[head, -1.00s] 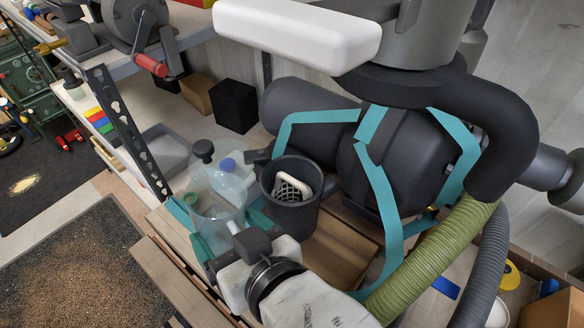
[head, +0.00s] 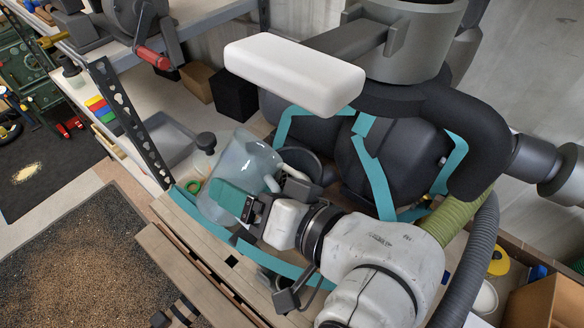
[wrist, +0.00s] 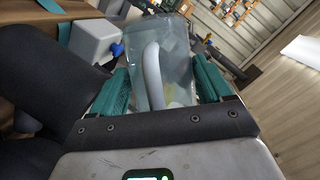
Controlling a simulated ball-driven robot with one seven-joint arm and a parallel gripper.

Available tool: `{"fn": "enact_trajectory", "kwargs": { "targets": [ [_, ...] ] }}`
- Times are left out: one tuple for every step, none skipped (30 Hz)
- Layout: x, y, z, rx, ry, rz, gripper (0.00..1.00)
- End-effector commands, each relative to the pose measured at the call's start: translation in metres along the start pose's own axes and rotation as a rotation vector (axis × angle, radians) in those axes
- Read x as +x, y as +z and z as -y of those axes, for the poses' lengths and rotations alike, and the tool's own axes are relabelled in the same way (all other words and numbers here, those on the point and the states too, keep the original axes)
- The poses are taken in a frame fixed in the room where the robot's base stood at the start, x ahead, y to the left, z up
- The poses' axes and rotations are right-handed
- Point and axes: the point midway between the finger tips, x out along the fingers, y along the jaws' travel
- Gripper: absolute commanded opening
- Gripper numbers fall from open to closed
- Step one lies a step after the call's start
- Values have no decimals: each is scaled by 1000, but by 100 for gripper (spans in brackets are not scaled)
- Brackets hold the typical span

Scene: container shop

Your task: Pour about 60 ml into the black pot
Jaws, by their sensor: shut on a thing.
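A large clear jug (head: 238,165) is in my gripper (head: 236,196), whose teal fingers are shut on it. The jug is tilted, with its wide mouth toward the upper right. The black pot (head: 312,167) stands just right of the jug's mouth, largely hidden behind the jug and my gripper. In the wrist view the jug (wrist: 178,45) sits between both teal fingers (wrist: 160,88), with a pale curved handle in front. I cannot make out the liquid level or any stream.
A grey tray (head: 172,143) and a black perforated upright (head: 125,125) are farther left. A black box (head: 235,95) is behind.

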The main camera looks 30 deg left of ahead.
Motion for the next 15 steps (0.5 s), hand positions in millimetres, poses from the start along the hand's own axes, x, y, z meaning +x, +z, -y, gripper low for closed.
{"fn": "enact_trajectory", "kwargs": {
  "targets": [
    [0, 1, -2, 28, -12, -2, 41],
    [1, 2, -3, 46, -19, -2, 41],
    [1, 2, -3, 70, -30, -1, 41],
    [1, 3, -3, 88, -37, -1, 41],
    [2, 4, -4, 106, -44, 0, 41],
    [2, 4, -4, 131, -54, 0, 41],
    [2, 4, -5, 148, -61, -1, 41],
    [1, 3, -3, 167, -69, -1, 41],
    [0, 0, 0, 190, -80, -1, 41],
    [0, -2, 1, 207, -87, -2, 41],
    [-1, -3, 2, 223, -94, -2, 41],
    [-1, -3, 3, 245, -103, -2, 41],
    [-2, -4, 3, 259, -108, -2, 41],
    [-2, -4, 3, 273, -113, -2, 41],
    [-2, -5, 4, 288, -120, -1, 41]
  ]
}}
